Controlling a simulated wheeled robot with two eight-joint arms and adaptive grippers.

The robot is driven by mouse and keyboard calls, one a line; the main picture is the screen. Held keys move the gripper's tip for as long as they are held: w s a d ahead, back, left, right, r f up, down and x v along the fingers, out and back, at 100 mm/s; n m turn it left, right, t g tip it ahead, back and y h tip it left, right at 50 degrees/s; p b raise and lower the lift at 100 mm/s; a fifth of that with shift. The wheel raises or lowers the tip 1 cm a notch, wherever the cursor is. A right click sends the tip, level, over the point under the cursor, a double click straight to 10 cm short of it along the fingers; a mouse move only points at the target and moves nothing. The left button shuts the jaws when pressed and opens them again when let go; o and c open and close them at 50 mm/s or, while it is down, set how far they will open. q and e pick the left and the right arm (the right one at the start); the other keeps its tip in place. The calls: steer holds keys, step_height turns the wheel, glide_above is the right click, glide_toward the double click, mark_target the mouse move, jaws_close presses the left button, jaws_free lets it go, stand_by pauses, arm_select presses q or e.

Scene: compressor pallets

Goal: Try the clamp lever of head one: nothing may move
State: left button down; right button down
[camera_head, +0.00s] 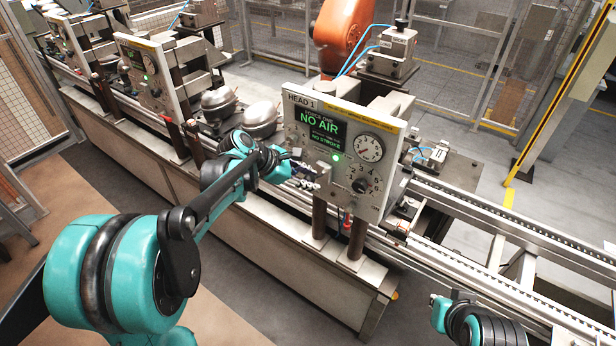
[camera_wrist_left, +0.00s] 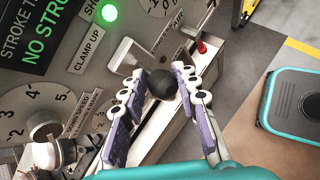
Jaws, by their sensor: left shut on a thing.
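My left gripper (camera_head: 312,176) is at the panel's lower left. In the left wrist view, its two pad-lined fingers (camera_wrist_left: 160,88) are shut on a black ball knob (camera_wrist_left: 162,84), apparently the clamp lever's. The lever's shaft is mostly hidden. A "CLAMP UP" label (camera_wrist_left: 87,50) is beside it. My right gripper (camera_head: 440,314) shows partly at the lower right; its fingers cannot be made out.
A gauge (camera_head: 369,148) and a numbered dial (camera_head: 360,186) sit on the panel. A red button (camera_wrist_left: 202,47) is close to my left fingers. The conveyor rail (camera_head: 500,290) runs right. Domed compressors (camera_head: 262,118) stand behind. An orange robot arm (camera_head: 343,30) rises beyond.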

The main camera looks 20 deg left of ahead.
arm_select(q)
steer(key=shift+s+d+f, duration=0.1)
steer(key=shift+s+d, duration=0.05)
steer(key=c, duration=1.3)
jaws_free()
steer(key=shift+o, duration=0.4)
steer(key=shift+d, duration=0.1)
steer(key=shift+a+r, duration=0.35)
steer(key=v, duration=1.1)
steer(key=shift+s+d, duration=0.15)
